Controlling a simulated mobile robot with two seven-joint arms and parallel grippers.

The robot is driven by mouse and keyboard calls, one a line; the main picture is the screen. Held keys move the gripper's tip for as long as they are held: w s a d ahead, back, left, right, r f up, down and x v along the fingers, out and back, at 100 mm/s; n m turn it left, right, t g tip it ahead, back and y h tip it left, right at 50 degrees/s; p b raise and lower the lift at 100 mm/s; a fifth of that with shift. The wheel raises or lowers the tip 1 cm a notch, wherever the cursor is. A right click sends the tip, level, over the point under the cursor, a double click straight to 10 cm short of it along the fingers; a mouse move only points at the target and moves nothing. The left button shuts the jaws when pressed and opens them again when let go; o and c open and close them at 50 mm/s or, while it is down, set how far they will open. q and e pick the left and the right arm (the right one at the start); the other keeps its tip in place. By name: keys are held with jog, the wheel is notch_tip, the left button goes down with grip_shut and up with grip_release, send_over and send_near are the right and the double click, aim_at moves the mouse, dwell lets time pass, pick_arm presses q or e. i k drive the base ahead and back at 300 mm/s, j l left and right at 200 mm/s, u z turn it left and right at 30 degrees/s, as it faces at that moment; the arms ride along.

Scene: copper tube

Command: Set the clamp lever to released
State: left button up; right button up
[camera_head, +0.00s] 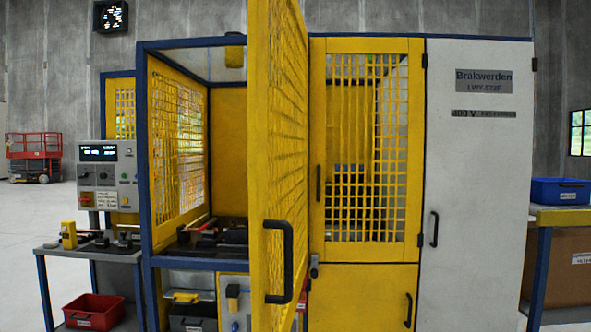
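I cannot make out the clamp lever for certain. Inside the yellow machine enclosure, a dark fixture (228,236) with reddish and dark parts sits on the bed. It is small in the view, and the open yellow mesh door (272,160) hides its right side. A grey control panel (108,178) with a lit display, knobs and buttons stands left of the enclosure; none of its controls can be read as the clamp lever. Neither of my grippers is in view.
The open door swings out toward me, with a black handle (289,262). A side table (92,249) at left holds a yellow tool (69,235) and dark parts. A red bin (94,311) is below. A blue bin (560,191) stands on the right bench.

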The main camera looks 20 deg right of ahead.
aim_at(209, 224)
jog(key=i+j, duration=0.2)
jog(key=i, duration=0.3)
jog(key=i+j, duration=0.2)
jog(key=i, duration=0.25)
jog(key=i+j+u, duration=0.1)
jog(key=i, duration=0.4)
jog(key=i+j, duration=0.3)
jog(key=i, duration=0.15)
jog(key=i+j, duration=0.15)
jog(key=i, duration=0.35)
jog(key=j+u, duration=0.05)
